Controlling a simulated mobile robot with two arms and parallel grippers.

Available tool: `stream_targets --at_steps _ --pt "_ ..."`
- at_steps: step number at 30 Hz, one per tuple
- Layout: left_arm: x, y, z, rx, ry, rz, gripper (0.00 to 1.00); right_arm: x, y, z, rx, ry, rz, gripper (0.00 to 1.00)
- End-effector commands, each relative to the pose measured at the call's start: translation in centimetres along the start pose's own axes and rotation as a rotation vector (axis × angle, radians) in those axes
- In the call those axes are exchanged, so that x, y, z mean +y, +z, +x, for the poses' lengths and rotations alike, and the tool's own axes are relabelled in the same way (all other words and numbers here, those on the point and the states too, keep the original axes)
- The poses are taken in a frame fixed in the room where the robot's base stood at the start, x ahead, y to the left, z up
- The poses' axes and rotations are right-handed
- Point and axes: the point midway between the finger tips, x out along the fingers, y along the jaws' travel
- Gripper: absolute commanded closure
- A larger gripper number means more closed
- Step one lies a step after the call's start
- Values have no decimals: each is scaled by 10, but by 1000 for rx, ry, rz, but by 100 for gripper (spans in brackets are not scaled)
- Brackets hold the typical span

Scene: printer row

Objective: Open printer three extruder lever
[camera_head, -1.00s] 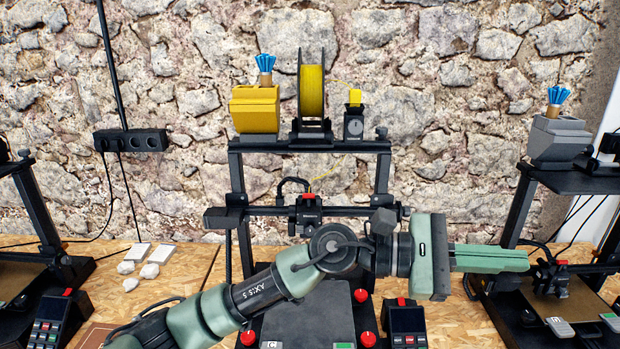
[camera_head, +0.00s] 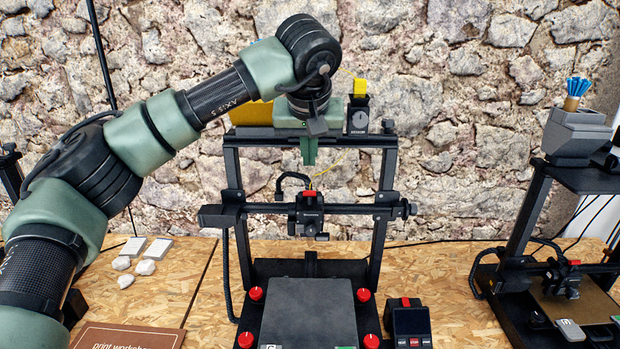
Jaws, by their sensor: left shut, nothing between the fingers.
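The middle printer (camera_head: 387,170) has a black frame, and its extruder (camera_head: 309,215) sits on the crossbar with a small red lever (camera_head: 309,194) on top. A thin yellow filament runs into it from above. My left gripper (camera_head: 308,162) points straight down above the extruder, its green fingers shut and empty. The fingertips appear apart from the red lever, a short way above it in the picture. I cannot tell which printer is number three; no number is readable. My right gripper is not in view.
A second printer (camera_head: 540,205) stands at the right, with a grey bin (camera_head: 577,135) on top. A control box (camera_head: 408,322) stands beside the middle printer's bed (camera_head: 308,310). White pieces lie on the wooden table (camera_head: 185,272).

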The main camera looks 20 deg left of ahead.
Motion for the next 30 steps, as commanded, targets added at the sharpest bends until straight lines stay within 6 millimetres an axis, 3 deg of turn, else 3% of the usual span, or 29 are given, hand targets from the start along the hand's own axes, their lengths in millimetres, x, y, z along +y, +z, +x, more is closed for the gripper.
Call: stream_targets --at_steps 5,18,30 --pt "0 0 16 -4 -1 0 100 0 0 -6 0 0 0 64" --pt "0 0 88 -4 1 0 100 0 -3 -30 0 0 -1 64" --pt "1 1 100 -1 2 0 100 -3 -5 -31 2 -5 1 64"
